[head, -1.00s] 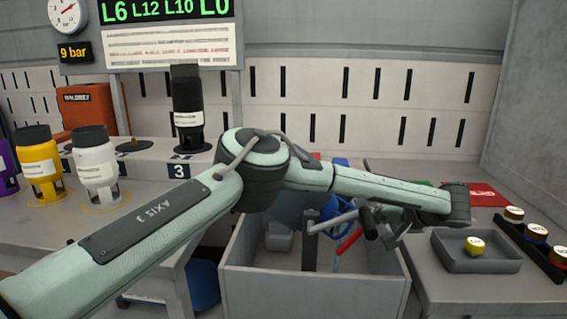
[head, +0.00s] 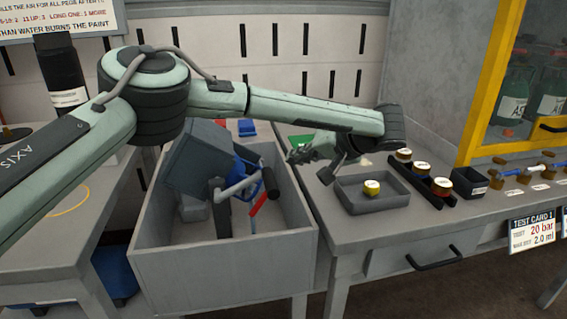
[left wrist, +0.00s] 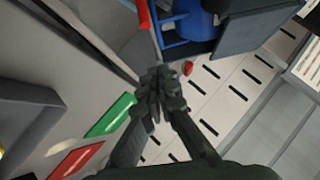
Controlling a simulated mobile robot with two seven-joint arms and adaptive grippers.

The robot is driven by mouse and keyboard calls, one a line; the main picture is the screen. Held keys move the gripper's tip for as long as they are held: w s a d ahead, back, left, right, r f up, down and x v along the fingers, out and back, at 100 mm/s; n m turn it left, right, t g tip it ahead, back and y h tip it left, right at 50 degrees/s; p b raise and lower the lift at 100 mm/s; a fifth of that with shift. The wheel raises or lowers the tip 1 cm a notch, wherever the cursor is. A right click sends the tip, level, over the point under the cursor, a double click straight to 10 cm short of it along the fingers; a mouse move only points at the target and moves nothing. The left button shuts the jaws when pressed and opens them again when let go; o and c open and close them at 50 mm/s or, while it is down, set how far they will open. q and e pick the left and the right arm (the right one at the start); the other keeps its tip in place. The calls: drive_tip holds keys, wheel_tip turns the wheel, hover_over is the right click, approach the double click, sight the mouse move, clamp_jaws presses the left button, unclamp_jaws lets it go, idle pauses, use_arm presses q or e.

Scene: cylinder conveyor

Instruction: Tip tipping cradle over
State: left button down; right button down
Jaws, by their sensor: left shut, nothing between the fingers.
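The tipping cradle, as far as I can tell, is the tilted dark grey box (head: 198,160) with a blue wheel (head: 250,175) beside it, inside the large grey bin. A grey bar with a black grip (head: 268,183) and a red rod stand in front. My left gripper (head: 295,156) is shut and empty, right of the wheel and apart from it, near the bin's right edge. In the left wrist view my gripper (left wrist: 158,82) points toward a blue cylinder (left wrist: 193,22) and a dark panel (left wrist: 262,28). My left arm crosses above the cradle.
The bin's front wall (head: 225,275) encloses the cradle. On the right bench stand a tray (head: 372,206) with a yellow-topped piece, a black rack (head: 420,182) of capped pieces and a small dark box (head: 469,184). A yellow-framed cabinet (head: 490,80) stands behind.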

use_arm(q)
drive_tip(key=shift+v, duration=2.1)
use_arm(e)
drive_tip(key=shift+r, duration=0.4)
drive_tip(key=shift+w, duration=0.1)
drive_tip(key=shift+d, duration=0.1)
